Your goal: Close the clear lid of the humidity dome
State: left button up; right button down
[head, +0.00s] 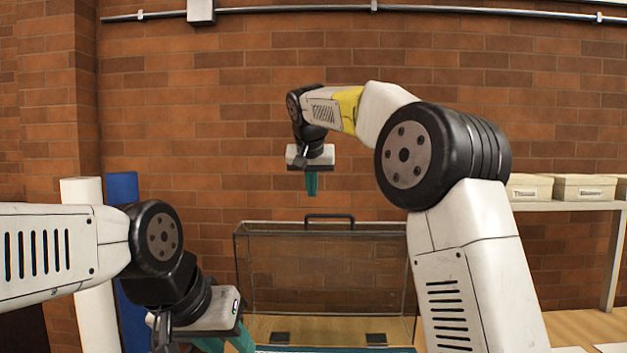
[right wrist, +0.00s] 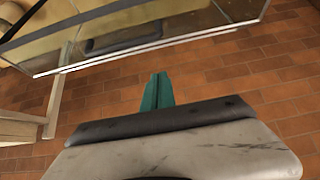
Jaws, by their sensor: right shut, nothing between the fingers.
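The clear lid (head: 330,270) of the humidity dome stands raised and upright in the middle of the head view, with a dark handle (head: 330,216) on its top edge. Two dark hinge-like pieces (head: 376,339) show at its foot. My right gripper (head: 311,190) points down with its teal fingers together, above and slightly left of the handle in the picture. In the right wrist view, the shut fingers (right wrist: 158,80) are empty, apart from the clear panel's pale edge (right wrist: 150,47). My left gripper (head: 226,346) is low at left, its teal fingers spread and partly cut off.
A brick wall (head: 220,110) stands behind. White (head: 88,190) and blue (head: 125,185) upright pieces stand at left. A shelf (head: 570,206) with pale archival boxes (head: 584,188) is at right. A teal strip (head: 330,349) shows at the bottom edge. The dome's lower part is mostly out of view.

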aim_at(312, 227)
jog(key=x, duration=0.4)
jog(key=shift+f, duration=0.1)
jog(key=s, duration=0.3)
jog(key=shift+f, duration=0.35)
jog(key=shift+s+f, duration=0.2)
jog(key=shift+s, duration=0.25)
